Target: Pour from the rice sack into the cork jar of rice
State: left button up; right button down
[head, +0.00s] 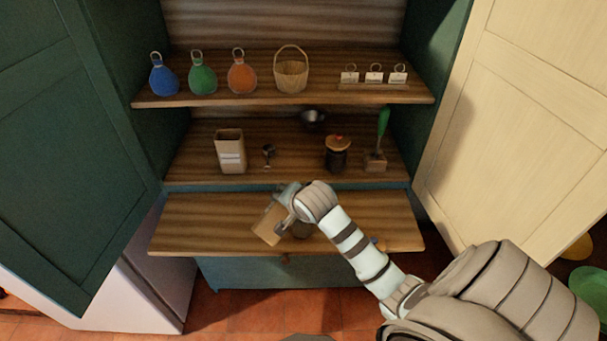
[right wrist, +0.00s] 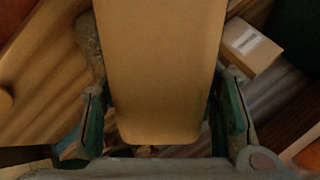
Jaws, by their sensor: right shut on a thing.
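A plain tan sack (head: 268,223), likely the rice sack, is held tilted over the lower front board. My right gripper (head: 289,200) is shut on it. In the right wrist view the sack (right wrist: 163,70) fills the middle between the two fingers. A jar (head: 302,231), likely the cork jar of rice, stands on the board just right of the sack, mostly hidden by my right gripper. Part of a jar (right wrist: 88,45) also shows left of the sack in the right wrist view. I cannot see the sack's mouth or any falling rice. My left gripper is out of view.
The middle shelf holds a labelled carton (head: 230,152), a small scoop (head: 268,154), a dark lidded jar (head: 337,153) and a green-handled tool (head: 382,128). A tan round piece (head: 379,243) lies behind my arm. The lower board's left end (head: 195,222) is clear. Open doors flank the shelf.

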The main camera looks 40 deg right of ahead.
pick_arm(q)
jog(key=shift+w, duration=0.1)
pick_arm(e)
jog(key=shift+d+f+y, duration=0.1)
jog(key=shift+d+y, duration=0.1)
jog(key=shift+y, duration=0.2)
dwell(0.8)
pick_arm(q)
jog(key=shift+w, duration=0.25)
pick_arm(e)
jog(key=shift+w+d+r+m+y, duration=0.15)
jog(key=shift+d+r+m+y, duration=0.2)
jog(key=shift+y, duration=0.35)
dwell(1.3)
